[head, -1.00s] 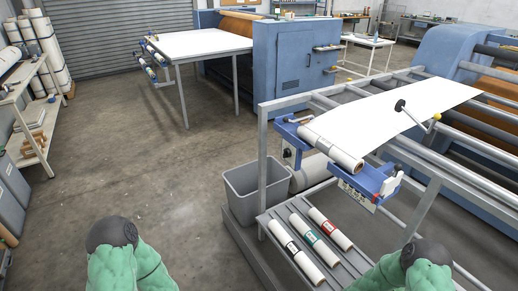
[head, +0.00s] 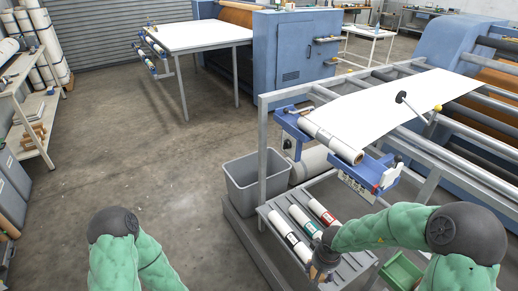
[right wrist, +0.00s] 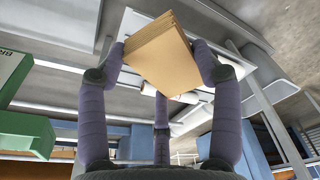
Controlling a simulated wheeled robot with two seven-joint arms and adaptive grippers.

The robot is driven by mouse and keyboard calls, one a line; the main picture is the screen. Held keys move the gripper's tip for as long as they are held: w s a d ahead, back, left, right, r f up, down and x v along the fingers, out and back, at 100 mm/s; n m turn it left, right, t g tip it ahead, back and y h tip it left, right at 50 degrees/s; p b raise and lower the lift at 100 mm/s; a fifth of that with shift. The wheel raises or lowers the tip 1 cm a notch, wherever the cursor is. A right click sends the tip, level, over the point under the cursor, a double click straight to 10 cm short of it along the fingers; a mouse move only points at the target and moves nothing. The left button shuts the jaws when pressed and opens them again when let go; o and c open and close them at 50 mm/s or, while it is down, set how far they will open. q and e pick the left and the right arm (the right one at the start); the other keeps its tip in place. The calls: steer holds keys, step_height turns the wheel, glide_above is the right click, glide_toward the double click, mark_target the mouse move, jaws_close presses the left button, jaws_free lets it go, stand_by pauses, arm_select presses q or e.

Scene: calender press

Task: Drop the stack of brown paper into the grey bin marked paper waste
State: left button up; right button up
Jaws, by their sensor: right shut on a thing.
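The stack of brown paper (right wrist: 158,55) is held between the fingers of my right gripper (right wrist: 163,62) in the right wrist view, tilted, with its layered edge showing. In the head view my right gripper (head: 320,264) is low over the slatted rack, mostly hidden behind its own arm; the paper can hardly be made out there. My right gripper is to the right of and nearer than the bin. My left gripper is out of view.
Three white rolls with coloured labels (head: 299,219) lie on the slatted rack. A frame post (head: 263,155) rises by the bin, and a blue roll holder (head: 345,172) juts out above the rack. A green crate (head: 402,271) is at lower right. The floor left of the bin is clear.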

steer(key=r, duration=0.1)
steer(key=a+r, duration=0.2)
steer(key=shift+s+a+r, duration=0.1)
steer(key=shift+s+a, duration=0.05)
steer(key=shift+s, duration=0.15)
